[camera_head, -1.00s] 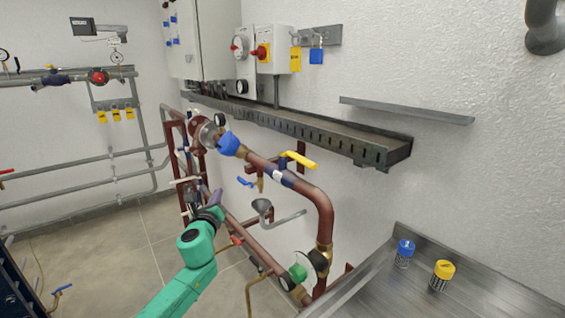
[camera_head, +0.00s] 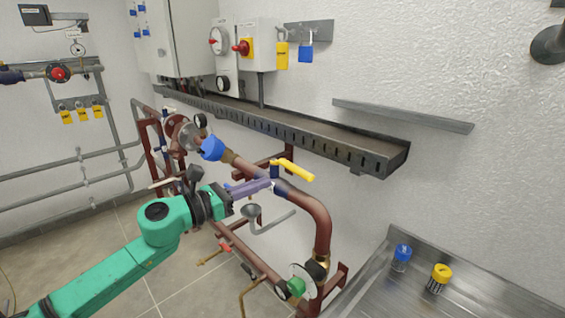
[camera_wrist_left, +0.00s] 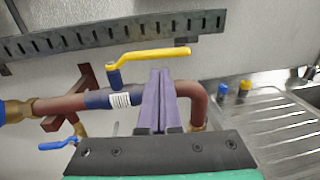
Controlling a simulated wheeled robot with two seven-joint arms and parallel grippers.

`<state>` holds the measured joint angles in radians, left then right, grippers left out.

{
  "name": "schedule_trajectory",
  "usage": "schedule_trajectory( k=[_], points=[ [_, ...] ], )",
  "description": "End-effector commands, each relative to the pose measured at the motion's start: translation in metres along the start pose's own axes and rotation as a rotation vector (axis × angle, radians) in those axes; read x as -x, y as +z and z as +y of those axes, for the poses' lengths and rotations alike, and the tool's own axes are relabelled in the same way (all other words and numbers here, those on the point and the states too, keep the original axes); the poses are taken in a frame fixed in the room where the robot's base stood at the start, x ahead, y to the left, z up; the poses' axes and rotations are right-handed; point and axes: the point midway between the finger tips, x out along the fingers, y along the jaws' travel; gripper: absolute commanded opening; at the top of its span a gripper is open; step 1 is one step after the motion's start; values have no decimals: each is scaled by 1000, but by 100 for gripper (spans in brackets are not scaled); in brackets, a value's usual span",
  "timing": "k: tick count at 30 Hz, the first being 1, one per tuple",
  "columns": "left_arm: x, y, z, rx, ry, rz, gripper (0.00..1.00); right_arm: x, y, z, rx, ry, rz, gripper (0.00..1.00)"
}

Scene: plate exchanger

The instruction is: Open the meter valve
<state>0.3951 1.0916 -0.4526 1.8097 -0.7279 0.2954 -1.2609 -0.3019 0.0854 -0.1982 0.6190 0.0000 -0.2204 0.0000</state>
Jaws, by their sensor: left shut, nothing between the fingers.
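A yellow lever handle (camera_head: 296,169) sits on a blue-collared valve on the brown pipe (camera_head: 318,222). It lies along the pipe. The handle also shows in the left wrist view (camera_wrist_left: 152,55), just beyond the fingertips, with its blue stem (camera_wrist_left: 115,77) to the left. My left gripper (camera_head: 270,184) has purple fingers pressed together, with nothing between them. Which valve is the meter valve is not marked. My right gripper is not visible.
A slotted cable tray (camera_head: 290,128) runs along the wall above the pipe. A large blue knob (camera_head: 212,148) is left of the handle, and a green cap (camera_head: 297,287) is below. A blue lever (camera_wrist_left: 57,145) is lower left. A steel sink counter (camera_head: 385,275) stands right.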

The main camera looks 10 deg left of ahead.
Motion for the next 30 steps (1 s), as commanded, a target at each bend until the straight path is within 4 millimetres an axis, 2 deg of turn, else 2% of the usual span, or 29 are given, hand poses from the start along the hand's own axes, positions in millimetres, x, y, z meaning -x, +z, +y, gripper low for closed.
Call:
schedule_trajectory(
  k=[1,6,9,13,22,30],
  points=[
    [-12,12,-1,1,-2,-5,0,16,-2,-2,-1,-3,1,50],
    [-47,9,-1,2,-2,-3,0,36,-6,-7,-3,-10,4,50],
    [-61,5,-1,1,-1,-2,0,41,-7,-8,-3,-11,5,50],
    [-69,2,-1,0,-1,0,0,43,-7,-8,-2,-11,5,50],
    [-70,0,-1,-1,-1,0,0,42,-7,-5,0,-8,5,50],
    [-93,-1,-5,-2,-1,-2,0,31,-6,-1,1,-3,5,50]
  ],
)
